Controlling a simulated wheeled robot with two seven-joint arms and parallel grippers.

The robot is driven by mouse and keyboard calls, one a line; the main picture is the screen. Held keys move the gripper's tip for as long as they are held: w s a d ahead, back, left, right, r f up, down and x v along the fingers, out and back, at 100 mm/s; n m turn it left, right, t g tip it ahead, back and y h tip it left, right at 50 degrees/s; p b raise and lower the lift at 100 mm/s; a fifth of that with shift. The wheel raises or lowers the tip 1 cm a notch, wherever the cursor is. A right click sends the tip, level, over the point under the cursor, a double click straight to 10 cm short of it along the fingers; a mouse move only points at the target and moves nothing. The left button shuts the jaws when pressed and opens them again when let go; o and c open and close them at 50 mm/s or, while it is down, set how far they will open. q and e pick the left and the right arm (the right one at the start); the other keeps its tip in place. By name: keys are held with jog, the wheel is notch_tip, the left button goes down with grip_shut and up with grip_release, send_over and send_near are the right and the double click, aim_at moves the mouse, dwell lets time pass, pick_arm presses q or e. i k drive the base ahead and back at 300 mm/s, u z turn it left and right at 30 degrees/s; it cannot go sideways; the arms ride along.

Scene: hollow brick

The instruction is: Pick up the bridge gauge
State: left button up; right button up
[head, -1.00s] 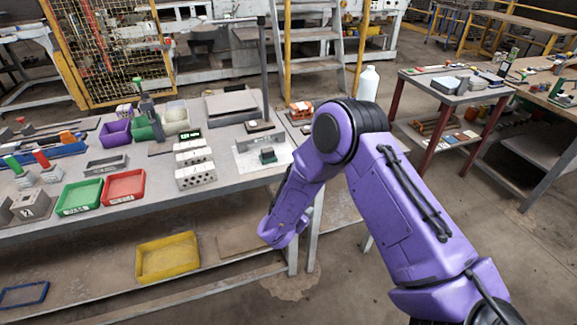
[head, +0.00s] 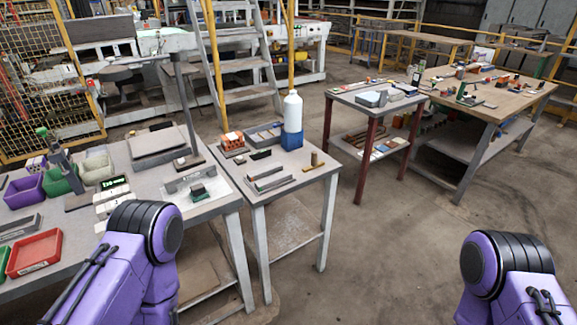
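I cannot pick out the bridge gauge with certainty. A low grey bar-like piece (head: 186,178) stands on the right end of the left bench, behind a small dark green block (head: 198,192) on a pale plate; it may be the gauge, but it is too small to tell. Only purple upper links of my two arms show, at the bottom left and bottom right. Neither gripper is in view.
A small grey table (head: 315,172) beside the left bench (head: 225,203) holds a white-and-blue bottle (head: 292,120), an orange crate (head: 232,143) and metal bars (head: 270,183). A red-legged table (head: 345,95) and wooden workbench (head: 525,88) stand beyond. Floor is clear at centre and right.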

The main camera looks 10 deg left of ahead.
aim_at(169, 183)
jog(key=z, duration=0.85)
jog(key=i, duration=1.8)
jog(key=u, duration=2.1)
